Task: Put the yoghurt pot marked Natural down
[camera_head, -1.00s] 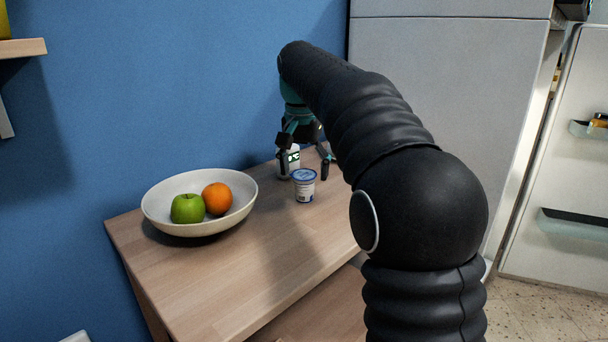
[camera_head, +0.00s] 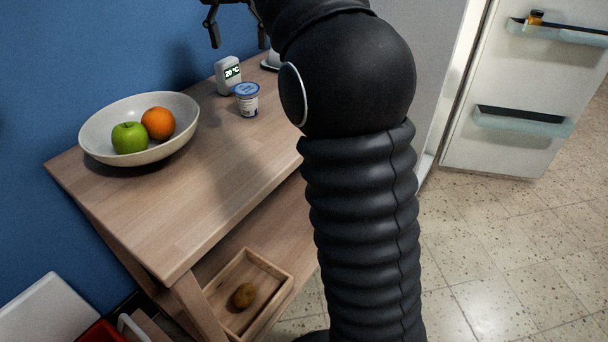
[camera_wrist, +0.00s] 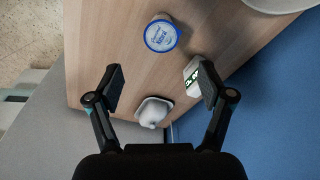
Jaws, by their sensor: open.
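The yoghurt pot (camera_head: 246,103) is small and white with a blue lid. It stands upright on the wooden worktop, right of the fruit bowl. In the wrist view the pot (camera_wrist: 161,36) shows from above at the top centre, beyond my fingertips; its lid lettering is too small to read surely. My gripper (camera_head: 237,30) is at the top edge of the head view, partly cut off, raised above the worktop. In the wrist view my gripper (camera_wrist: 162,84) has its fingers spread wide with nothing held between them. The pot is apart from both fingers.
A white digital display (camera_head: 228,80) stands just behind the pot, and a small white object (camera_wrist: 154,112) sits near it. A bowl (camera_head: 100,150) holds a green apple and an orange. Below, a wooden tray (camera_head: 283,290) holds a brown fruit. Open fridge door at right.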

